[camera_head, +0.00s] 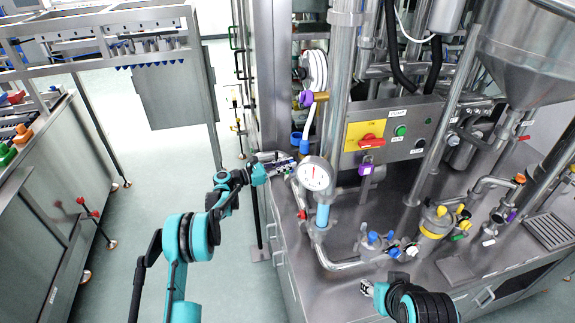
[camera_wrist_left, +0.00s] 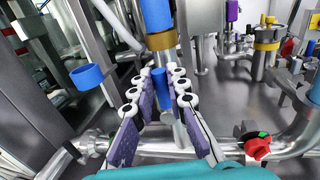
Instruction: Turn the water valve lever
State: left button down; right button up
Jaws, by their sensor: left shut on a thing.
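My left gripper (camera_head: 281,164) reaches in from the left at the pipework beside the steel column. In the left wrist view its pale, jointed fingers (camera_wrist_left: 160,95) are closed around a small blue lever handle (camera_wrist_left: 161,81), which stands upright between them. In the head view the lever is mostly hidden by the fingers. Above it in the wrist view are a brass collar (camera_wrist_left: 161,40) and a blue pipe section (camera_wrist_left: 155,14). My right gripper (camera_head: 367,288) is at the lower middle, over the bench's front part; its finger opening is too small to judge.
A round pressure gauge (camera_head: 315,176) stands just right of my left gripper. A control panel (camera_head: 391,137) with a red switch is behind. A red-and-green valve knob (camera_wrist_left: 256,146) sits on the pipe at lower right in the wrist view. Open floor (camera_head: 140,190) lies left.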

pick_arm(q)
jog(key=s+d+f+m+g+h+b, duration=0.1)
jog(key=s+f+m+b, duration=0.1)
jog(key=m+b, duration=0.4)
jog(key=s+f+m+g+h+b, duration=0.1)
jog(key=m+b, duration=0.6)
jog(key=m, duration=0.7)
jog(key=shift+s+d+f+g+h+b, duration=0.35)
jog(key=shift+s+f+h, duration=0.35)
jog(key=shift+s+f, duration=0.8)
jog(key=shift+w+d+f, duration=0.1)
jog(key=shift+w+f, duration=0.1)
jog(key=shift+f, duration=0.1)
jog(key=c, duration=1.5)
grip_release()
